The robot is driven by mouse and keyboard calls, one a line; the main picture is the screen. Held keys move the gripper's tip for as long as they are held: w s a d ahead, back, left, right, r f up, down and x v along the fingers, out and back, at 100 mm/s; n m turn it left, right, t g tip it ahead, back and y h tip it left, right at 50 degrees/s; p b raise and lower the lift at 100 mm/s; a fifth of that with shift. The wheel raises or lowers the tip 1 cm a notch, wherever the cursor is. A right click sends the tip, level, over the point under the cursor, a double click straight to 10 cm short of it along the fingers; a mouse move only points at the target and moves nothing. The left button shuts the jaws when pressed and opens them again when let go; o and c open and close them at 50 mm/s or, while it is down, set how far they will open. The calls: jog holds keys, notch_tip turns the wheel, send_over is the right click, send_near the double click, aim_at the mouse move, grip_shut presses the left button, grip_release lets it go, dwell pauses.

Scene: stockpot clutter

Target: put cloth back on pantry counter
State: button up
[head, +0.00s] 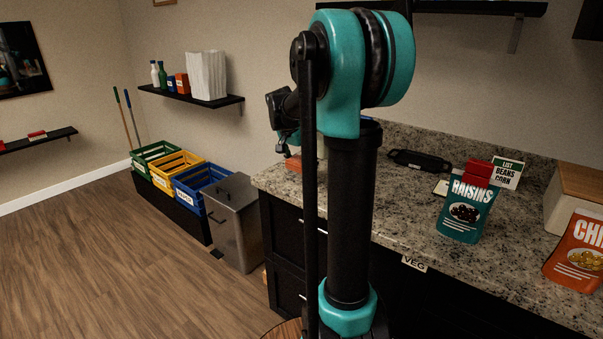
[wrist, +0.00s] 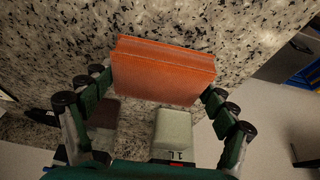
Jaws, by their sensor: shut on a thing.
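The cloth (wrist: 163,72) looks like a folded orange block with layered edges. It spans the space between the two fingers of my gripper (wrist: 157,92) in the wrist view, and the gripper is shut on it. In the head view, a small part of the orange cloth (head: 301,163) shows at the left end of the speckled pantry counter (head: 405,205), partly hidden behind my arm. My gripper (head: 284,150) is mostly hidden there too. I cannot tell whether the cloth touches the counter.
A pale container marked 1 L (wrist: 172,132) and a dark reddish item (wrist: 104,112) stand near the fingers. A black tray (head: 420,162), a raisins pouch (head: 465,212) and an orange pouch (head: 578,255) are further right. A steel bin (head: 235,222) stands left of the counter.

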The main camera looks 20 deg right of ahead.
aim_at(301, 180)
jog(key=shift+f, duration=2)
jog(key=shift+f, duration=0.15)
jog(key=o, duration=1)
jog(key=v, duration=1.2)
jog(key=s+a+f+n+y, duration=0.1)
jog(key=s+a+f+n, duration=0.1)
jog(key=s+f, duration=0.5)
jog(key=s+a+f+n+t+y, duration=0.1)
jog(key=s+a+f+n, duration=0.1)
jog(key=s+f+n, duration=0.3)
jog(key=s+a+f+n+y, duration=0.1)
jog(key=s+a+f+n, duration=0.2)
jog(key=s+f, duration=0.8)
jog(key=shift+s+n+t+y, duration=0.35)
jog(key=shift+s+n, duration=0.35)
jog(key=shift+s, duration=0.85)
